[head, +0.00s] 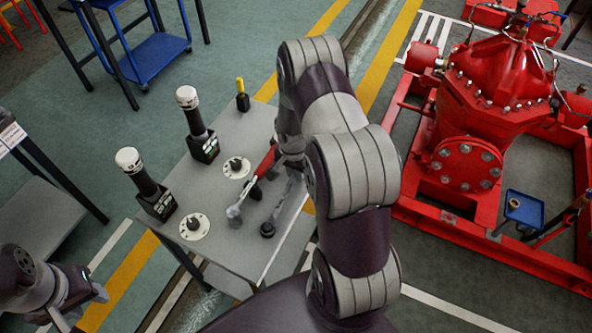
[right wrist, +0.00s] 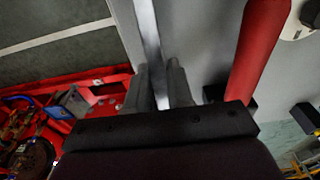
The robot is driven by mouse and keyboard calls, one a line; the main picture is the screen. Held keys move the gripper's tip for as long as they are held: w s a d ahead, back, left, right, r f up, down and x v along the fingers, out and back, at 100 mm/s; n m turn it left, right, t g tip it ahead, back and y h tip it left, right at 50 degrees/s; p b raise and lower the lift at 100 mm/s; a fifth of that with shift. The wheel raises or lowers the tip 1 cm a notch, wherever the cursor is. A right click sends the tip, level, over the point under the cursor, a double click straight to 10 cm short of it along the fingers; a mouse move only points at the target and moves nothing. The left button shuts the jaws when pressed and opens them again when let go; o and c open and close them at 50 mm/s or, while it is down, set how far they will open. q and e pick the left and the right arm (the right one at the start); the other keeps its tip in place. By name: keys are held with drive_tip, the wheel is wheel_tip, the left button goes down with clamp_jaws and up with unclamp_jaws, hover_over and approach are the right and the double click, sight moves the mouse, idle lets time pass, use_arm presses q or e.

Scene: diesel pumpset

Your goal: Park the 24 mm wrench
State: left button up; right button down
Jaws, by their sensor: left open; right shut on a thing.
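My right gripper (head: 291,172) is shut on a grey metal wrench (head: 282,210), at the right side of the grey table. In the right wrist view, the wrench (right wrist: 149,45) is a bright bar running up from between the fingers (right wrist: 161,85). Its lower end in the head view meets a small dark piece on the table; I cannot tell whether it touches. The size marking is not readable. My arm hides part of the wrench and table. My left gripper (head: 88,302) is open and empty at the lower left, away from the table.
A red-handled tool (head: 265,163) lies just left of the wrench. Two black tools with white caps (head: 187,98) (head: 129,160) stand in black holders. Two white discs (head: 236,165) (head: 194,227) and a yellow-handled tool (head: 242,95) are also on the table (head: 228,262). A red pumpset (head: 480,120) stands right.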

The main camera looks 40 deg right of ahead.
drive_tip(key=c, duration=0.9)
unclamp_jaws()
drive_tip(key=shift+f, duration=0.1)
drive_tip(key=r, duration=0.8)
drive_tip(key=a+r, duration=0.1)
drive_tip(key=r, duration=0.3)
drive_tip(key=shift+s+a+r+b, duration=0.1)
drive_tip(key=shift+s+r+b, duration=0.2)
drive_tip(key=shift+r+b, duration=0.05)
